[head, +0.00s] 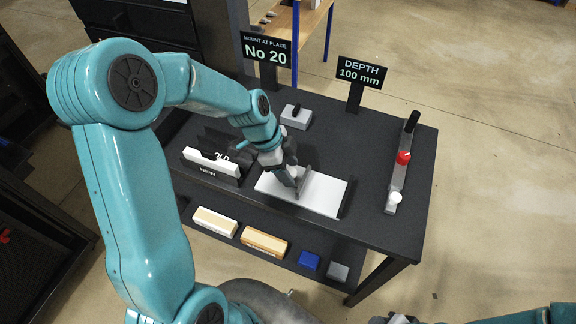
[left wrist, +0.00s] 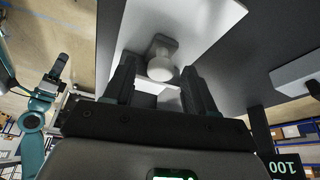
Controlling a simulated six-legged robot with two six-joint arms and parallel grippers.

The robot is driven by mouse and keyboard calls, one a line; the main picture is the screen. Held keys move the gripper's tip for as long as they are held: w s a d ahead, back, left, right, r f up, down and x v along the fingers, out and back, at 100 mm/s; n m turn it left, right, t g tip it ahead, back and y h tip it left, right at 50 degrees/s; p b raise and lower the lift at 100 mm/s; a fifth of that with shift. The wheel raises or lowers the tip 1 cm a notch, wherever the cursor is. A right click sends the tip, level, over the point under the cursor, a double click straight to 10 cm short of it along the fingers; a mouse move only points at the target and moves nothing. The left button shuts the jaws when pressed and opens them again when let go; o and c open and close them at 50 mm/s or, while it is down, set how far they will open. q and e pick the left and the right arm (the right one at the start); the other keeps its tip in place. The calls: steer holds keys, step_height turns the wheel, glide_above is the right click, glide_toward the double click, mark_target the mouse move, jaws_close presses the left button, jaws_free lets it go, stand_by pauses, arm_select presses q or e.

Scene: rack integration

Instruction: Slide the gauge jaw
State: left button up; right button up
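The gauge is a white plate (head: 325,197) on the black table, with a dark upright stop at its right end. Its grey jaw (head: 305,183) stands across the plate, partly hidden by my left gripper (head: 294,188). In the left wrist view, a pale round knob (left wrist: 162,68) rises from the white plate (left wrist: 205,22). My left gripper's two dark fingers stand on either side of the knob, with gaps showing; the gripper is open. My right gripper (head: 397,319) shows only partly at the bottom edge of the head view; its opening is unclear.
Signs read "No 20" (head: 265,52) and "DEPTH 100 mm" (head: 361,73). A grey block (head: 297,118) with a black handle sits behind the gauge. A slider bar with a red knob (head: 403,158) lies right. A white labelled block (head: 211,161) stands left. Several blocks lie on the lower shelf.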

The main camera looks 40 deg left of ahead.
arm_select(q)
jaws_close()
steer(key=shift+a+f, duration=0.1)
steer(key=shift+a, duration=0.2)
steer(key=a+b, duration=0.2)
steer(key=shift+s+a, duration=0.4)
steer(key=shift+a, duration=0.25)
steer(key=shift+d, duration=0.1)
steer(key=shift+c, duration=0.6)
jaws_free()
steer(key=shift+o, duration=1.2)
steer(key=shift+s+a, duration=0.1)
steer(key=shift+a, duration=0.1)
